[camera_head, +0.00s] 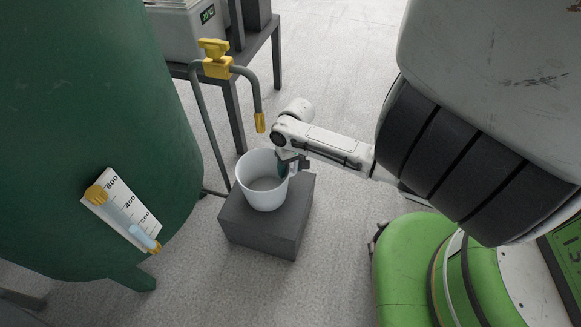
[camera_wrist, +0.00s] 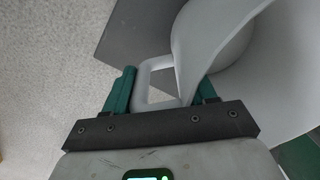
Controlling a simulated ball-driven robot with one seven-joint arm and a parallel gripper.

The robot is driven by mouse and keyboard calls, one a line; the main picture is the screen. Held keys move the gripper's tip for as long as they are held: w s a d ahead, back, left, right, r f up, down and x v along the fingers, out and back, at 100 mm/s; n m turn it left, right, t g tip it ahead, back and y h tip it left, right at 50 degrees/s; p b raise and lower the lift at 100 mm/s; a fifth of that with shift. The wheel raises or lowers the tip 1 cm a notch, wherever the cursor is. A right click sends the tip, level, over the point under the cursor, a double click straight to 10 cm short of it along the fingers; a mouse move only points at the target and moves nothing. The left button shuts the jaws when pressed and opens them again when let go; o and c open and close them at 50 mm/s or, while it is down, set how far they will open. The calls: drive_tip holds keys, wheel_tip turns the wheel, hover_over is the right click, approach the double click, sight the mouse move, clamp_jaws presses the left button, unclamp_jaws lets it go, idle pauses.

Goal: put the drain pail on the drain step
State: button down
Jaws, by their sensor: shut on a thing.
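The drain pail (camera_head: 265,196) is a white, open-topped, empty-looking bucket. It stands upright within the outline of the dark grey drain step (camera_head: 262,238) in the head view. Its base looks at or very near the step's top, but I cannot tell whether it bears on it. My gripper (camera_head: 287,165) is at the pail's right side, shut on its handle. In the wrist view, the teal fingers of my gripper (camera_wrist: 162,90) flank the pale handle loop, with the pail's wall (camera_wrist: 215,45) beside it and the grey step (camera_wrist: 132,38) behind.
A big green tank (camera_head: 90,110) with a level gauge (camera_head: 122,212) stands at the left. A grey pipe with a yellow valve (camera_head: 216,62) bends down close behind the pail. A dark table (camera_head: 255,48) stands at the back. Speckled floor is clear in front of the step.

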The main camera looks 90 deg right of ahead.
drive_tip(key=shift+c, duration=1.8)
unclamp_jaws()
drive_tip(key=r+p, duration=0.2)
drive_tip(key=r, duration=0.2)
drive_tip(key=r+p, duration=0.2)
drive_tip(key=r, duration=0.2)
drive_tip(key=s+r+p, duration=0.1)
drive_tip(key=r+p, duration=0.1)
drive_tip(key=r, duration=0.2)
drive_tip(key=shift+d, duration=0.25)
